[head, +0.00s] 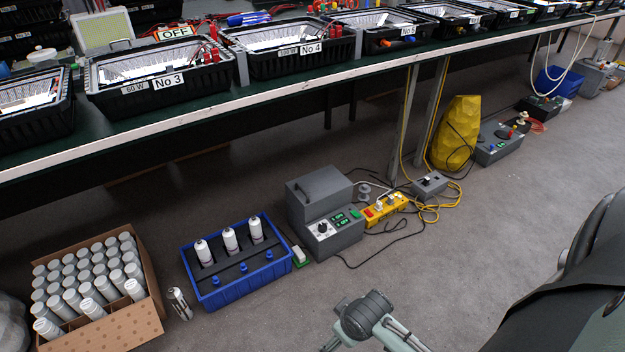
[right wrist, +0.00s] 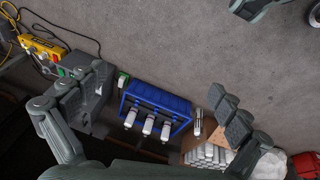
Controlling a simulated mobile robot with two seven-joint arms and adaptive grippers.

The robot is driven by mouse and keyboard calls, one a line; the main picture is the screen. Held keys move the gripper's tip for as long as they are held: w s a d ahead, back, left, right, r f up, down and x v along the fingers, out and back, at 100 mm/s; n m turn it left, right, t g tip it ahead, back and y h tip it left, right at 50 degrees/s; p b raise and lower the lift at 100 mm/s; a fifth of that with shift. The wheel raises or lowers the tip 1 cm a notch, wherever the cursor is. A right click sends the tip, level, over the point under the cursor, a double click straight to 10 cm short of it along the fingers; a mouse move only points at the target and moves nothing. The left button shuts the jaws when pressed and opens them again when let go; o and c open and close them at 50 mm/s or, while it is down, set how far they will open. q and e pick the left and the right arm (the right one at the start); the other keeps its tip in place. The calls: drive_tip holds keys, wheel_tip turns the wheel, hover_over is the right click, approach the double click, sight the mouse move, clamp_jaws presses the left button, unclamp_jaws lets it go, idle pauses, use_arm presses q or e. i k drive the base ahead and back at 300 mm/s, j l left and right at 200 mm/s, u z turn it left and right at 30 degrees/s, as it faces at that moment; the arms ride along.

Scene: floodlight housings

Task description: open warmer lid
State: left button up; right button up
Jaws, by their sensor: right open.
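The warmer (head: 325,222) is a grey box on the floor under the bench, with a knob and green displays on its sloped front. Its grey lid (head: 318,187) is down. My left gripper is not clearly visible.
The blue crate (head: 243,279) with white cans stands left of the warmer, beside a carton of cans (head: 130,335) and a loose can (head: 180,303). A yellow power strip (head: 386,209) and cables lie right. The bench edge (head: 290,88) overhangs behind. Floor in front is clear.

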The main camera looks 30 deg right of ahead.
sight(314, 195)
drive_tip(key=i+l, duration=0.1)
drive_tip(key=l, duration=0.45)
drive_tip(key=i+l, duration=0.1)
drive_tip(key=l, duration=0.5)
drive_tip(key=i+l, duration=0.1)
drive_tip(key=l, duration=0.45)
drive_tip(key=i+l, duration=0.1)
drive_tip(key=l, duration=0.45)
